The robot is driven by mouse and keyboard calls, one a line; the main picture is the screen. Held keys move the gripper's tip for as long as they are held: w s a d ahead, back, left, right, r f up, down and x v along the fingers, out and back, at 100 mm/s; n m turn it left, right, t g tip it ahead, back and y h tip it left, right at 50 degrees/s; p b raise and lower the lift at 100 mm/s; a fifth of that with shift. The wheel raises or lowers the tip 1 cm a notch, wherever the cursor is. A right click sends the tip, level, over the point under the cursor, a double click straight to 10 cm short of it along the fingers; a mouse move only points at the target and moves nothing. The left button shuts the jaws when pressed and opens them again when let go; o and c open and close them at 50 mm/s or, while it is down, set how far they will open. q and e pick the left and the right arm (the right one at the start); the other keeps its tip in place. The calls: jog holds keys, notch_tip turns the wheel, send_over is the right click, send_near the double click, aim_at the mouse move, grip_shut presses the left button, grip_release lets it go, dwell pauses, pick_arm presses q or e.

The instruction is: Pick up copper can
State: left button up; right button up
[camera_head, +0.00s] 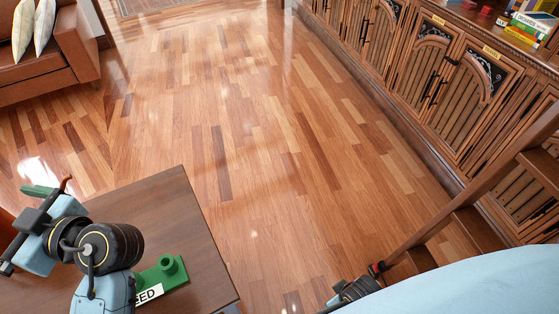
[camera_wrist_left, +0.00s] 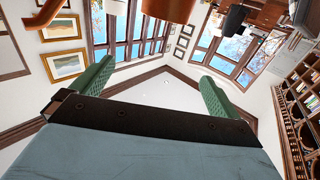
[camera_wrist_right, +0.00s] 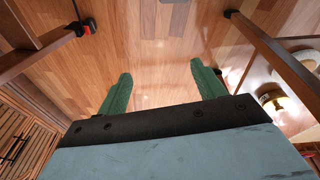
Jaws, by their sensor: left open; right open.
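I cannot pick out the copper can with certainty. A copper-brown rounded thing (camera_wrist_left: 168,9) is cut off by the top edge of the left wrist view; I cannot tell what it is. My left gripper (camera_wrist_left: 155,95) is open and empty, its green fingers wide apart and facing the white ceiling and windows. In the head view it is at the lower left, above the brown table (camera_head: 160,205). My right gripper (camera_wrist_right: 158,85) is open and empty above the wood floor. Its fingers are hidden in the head view.
A wooden ladder (camera_head: 450,210) stands at the right, by the cabinets (camera_head: 440,80). A brown sofa (camera_head: 60,60) is at the far left. The middle floor is clear.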

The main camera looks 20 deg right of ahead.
pick_arm(q)
notch_tip(320, 180, down, 6)
jog(key=b, duration=0.5)
jog(key=b+x, duration=0.1)
jog(key=x, duration=1.2)
jog(key=shift+w+a, duration=0.2)
jog(key=shift+w, duration=0.05)
jog(key=shift+f, duration=0.1)
jog(key=c, duration=0.9)
jog(key=shift+c, duration=0.6)
pick_arm(e)
jog(key=w+a+r, duration=0.1)
jog(key=w+r, duration=0.2)
jog(key=r, duration=0.2)
jog(key=shift+w+a+r+t, duration=0.15)
jog(key=shift+w+r+t, duration=0.15)
jog(key=shift+w+r, duration=0.05)
pick_arm(q)
jog(key=shift+r, duration=0.2)
